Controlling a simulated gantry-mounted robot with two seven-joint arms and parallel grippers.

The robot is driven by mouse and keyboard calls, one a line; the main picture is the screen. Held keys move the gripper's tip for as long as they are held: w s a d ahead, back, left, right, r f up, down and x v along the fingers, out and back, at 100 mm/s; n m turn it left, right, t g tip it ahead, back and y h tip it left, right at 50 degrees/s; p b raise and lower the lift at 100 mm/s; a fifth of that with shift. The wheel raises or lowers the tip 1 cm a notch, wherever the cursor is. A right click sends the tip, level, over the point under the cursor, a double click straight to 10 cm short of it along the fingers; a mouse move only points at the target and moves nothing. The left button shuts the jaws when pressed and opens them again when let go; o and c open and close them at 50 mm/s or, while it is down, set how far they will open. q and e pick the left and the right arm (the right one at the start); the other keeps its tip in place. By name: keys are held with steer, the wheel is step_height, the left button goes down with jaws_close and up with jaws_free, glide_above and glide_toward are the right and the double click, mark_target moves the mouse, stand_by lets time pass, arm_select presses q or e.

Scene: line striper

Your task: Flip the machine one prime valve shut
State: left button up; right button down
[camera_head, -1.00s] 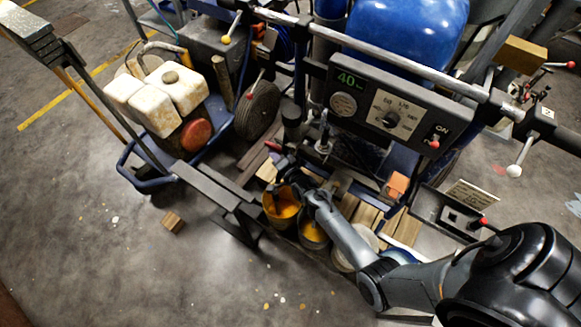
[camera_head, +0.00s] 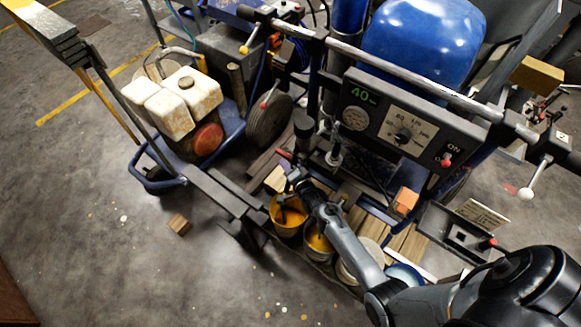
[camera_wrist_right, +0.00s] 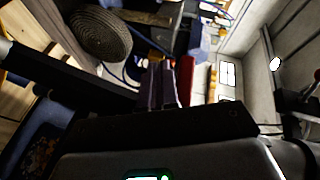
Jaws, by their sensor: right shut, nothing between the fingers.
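A small red-tipped lever (camera_head: 284,154) sticks up beside the paint buckets on the striper with the control panel (camera_head: 405,125). It may be the prime valve handle; no label on it is readable. My right gripper (camera_head: 291,174) is shut and empty just below the lever in the head view. In the right wrist view the shut fingers (camera_wrist_right: 161,84) point up the picture, with a red bar (camera_wrist_right: 185,80) close at their right. I cannot tell whether they touch it. The valve body is hidden behind my gripper. My left gripper is not in view.
Open buckets with yellow paint (camera_head: 288,217) stand under my right forearm. A dark frame bar (camera_head: 225,190) lies left of the gripper. An engine with white tanks (camera_head: 175,105) stands further left. A wooden block (camera_head: 180,224) lies on open floor.

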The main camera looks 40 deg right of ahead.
steer(key=p+v, duration=0.2)
steer(key=v, duration=0.7)
steer(key=shift+s, duration=0.2)
steer(key=shift+a, duration=0.1)
steer(key=s+a+r+n+g+y, duration=0.1)
steer(key=s+a+r+n+g, duration=0.45)
steer(key=s+n, duration=0.45)
steer(key=s+a+r+n+g+y, duration=0.2)
steer(key=s+a+r+n+g, duration=0.45)
steer(key=s, duration=0.45)
step_height(320, 180, up, 35)
steer(key=d+n+p, duration=0.1)
steer(key=p, duration=3.3)
steer(key=shift+s+d+n+p, duration=0.25)
steer(key=shift+s+n+p, duration=0.1)
steer(key=shift+s+p, duration=0.1)
